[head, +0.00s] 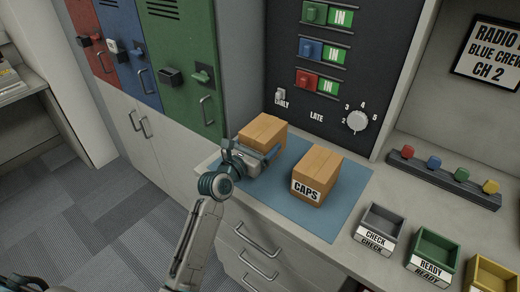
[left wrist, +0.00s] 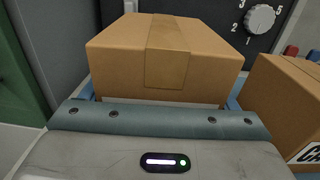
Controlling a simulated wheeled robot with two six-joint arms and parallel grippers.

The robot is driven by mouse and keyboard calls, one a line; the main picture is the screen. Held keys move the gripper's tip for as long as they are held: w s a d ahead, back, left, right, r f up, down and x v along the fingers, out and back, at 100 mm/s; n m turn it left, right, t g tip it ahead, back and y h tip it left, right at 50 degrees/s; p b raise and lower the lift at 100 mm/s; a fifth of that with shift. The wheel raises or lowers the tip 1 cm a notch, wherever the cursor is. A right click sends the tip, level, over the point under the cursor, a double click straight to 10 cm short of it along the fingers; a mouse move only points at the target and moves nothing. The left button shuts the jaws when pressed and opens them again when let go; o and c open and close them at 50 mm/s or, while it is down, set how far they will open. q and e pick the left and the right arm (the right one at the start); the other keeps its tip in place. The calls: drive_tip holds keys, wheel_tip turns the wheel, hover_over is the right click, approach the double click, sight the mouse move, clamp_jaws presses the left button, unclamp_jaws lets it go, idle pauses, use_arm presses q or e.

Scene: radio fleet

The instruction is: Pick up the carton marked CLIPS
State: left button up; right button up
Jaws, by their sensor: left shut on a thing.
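A brown carton (head: 262,131) sits at the back left of the blue mat (head: 338,211), its label hidden from view. My left gripper (head: 270,155) is at its near side, and the carton fills the space ahead of the gripper in the left wrist view (left wrist: 165,55). The gripper is shut on this carton; the fingertips are mostly hidden. A second carton (head: 318,172), marked CAPS, stands to the right on the mat and shows at the right edge of the left wrist view (left wrist: 290,100). My right gripper is in neither view.
Grey CHECK (head: 378,229), green READY (head: 433,254) and yellow (head: 490,272) bins stand at the right. A rack with coloured knobs (head: 445,180) lies behind them. A dark switch panel (head: 330,75) rises behind the cartons, lockers (head: 180,60) at left.

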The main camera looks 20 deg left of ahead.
use_arm(q)
drive_tip(key=s+a, duration=0.2)
drive_tip(key=s+a+r, duration=0.1)
drive_tip(key=s+a, duration=0.5)
drive_tip(key=shift+r+b, duration=0.25)
drive_tip(key=shift+b, duration=0.05)
drive_tip(key=s+a+p, duration=0.1)
drive_tip(key=s+a, duration=0.1)
drive_tip(key=s+a+p, duration=0.1)
drive_tip(key=shift+s+a+r+p, duration=0.15)
drive_tip(key=shift+s+r+p, duration=0.1)
drive_tip(key=shift+p, duration=0.1)
